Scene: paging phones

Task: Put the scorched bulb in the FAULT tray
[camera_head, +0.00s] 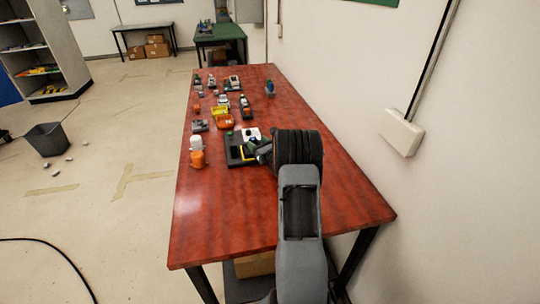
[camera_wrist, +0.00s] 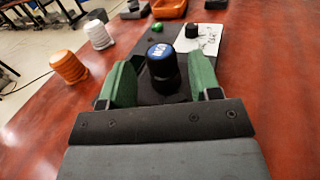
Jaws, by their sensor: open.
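My gripper (camera_wrist: 162,66) is open in the wrist view, its green fingers on either side of a dark round piece with a blue, white-marked top (camera_wrist: 161,54). A gap shows on each side of the piece. It stands on or over a black board (camera_wrist: 208,20). In the head view my gripper (camera_head: 262,150) is low over that board, partly hidden by my arm. I cannot make out a scorched bulb. An orange tray (camera_head: 226,122) and a yellow tray (camera_head: 220,109) lie beyond the board; I cannot read which is FAULT. Part of the orange tray shows in the wrist view (camera_wrist: 170,9).
A white cup-like piece (camera_head: 196,142) and an orange one (camera_head: 197,159) stand left of the board. A white sheet (camera_wrist: 205,38), a small green piece (camera_wrist: 157,27) and a black knob (camera_wrist: 192,31) are nearby. Several small objects fill the table's far end. The near red tabletop (camera_head: 220,225) is clear.

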